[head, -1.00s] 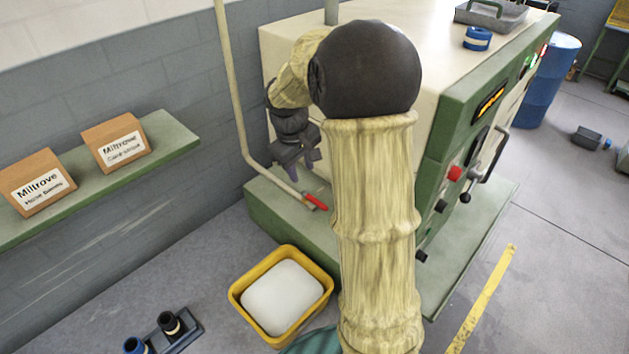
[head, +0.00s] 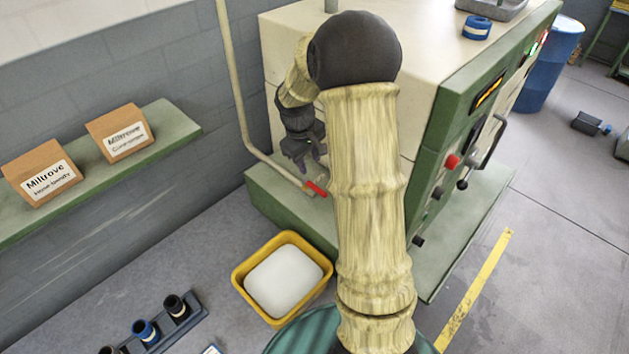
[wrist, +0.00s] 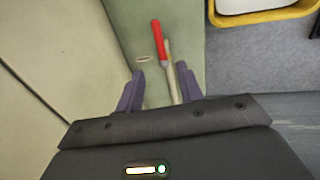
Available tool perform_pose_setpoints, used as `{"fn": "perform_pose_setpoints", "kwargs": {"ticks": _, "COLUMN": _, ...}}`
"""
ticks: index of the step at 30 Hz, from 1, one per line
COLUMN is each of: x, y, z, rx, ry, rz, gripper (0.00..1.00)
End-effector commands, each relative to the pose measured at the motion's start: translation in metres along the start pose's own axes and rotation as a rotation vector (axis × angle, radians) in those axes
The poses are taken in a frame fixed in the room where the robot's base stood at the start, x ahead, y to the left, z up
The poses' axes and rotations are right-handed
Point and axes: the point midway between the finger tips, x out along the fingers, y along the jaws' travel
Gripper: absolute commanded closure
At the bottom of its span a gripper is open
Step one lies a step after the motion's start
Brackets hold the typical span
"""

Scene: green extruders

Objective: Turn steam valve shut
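The steam valve shows as a red lever handle (head: 317,188) at the low end of a cream pipe (head: 240,110), beside the machine's green base. In the wrist view the red handle (wrist: 158,40) lies just beyond my fingertips, apart from them, with the pipe (wrist: 173,75) running back between the fingers. My gripper (head: 308,160) hangs above the handle beside the machine. In the wrist view its two purple fingers (wrist: 160,73) are apart with nothing clamped between them. My own arm hides part of the machine in the head view.
The cream and green machine (head: 418,45) stands behind and to the right. A yellow bin (head: 238,285) with white contents sits on the floor in front. A green shelf (head: 180,130) with two boxes runs along the left wall. A holder (head: 192,322) with spools is at lower left.

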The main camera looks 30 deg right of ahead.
Motion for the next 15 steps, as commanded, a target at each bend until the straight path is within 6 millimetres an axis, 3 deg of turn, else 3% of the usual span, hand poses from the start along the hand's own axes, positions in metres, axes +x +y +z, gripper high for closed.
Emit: {"fn": "perform_pose_setpoints", "kwargs": {"ticks": 15, "x": 0.087, "y": -0.001, "z": 0.001, "rx": -0.001, "ry": -0.003, "rz": -0.002, "gripper": 0.63}}
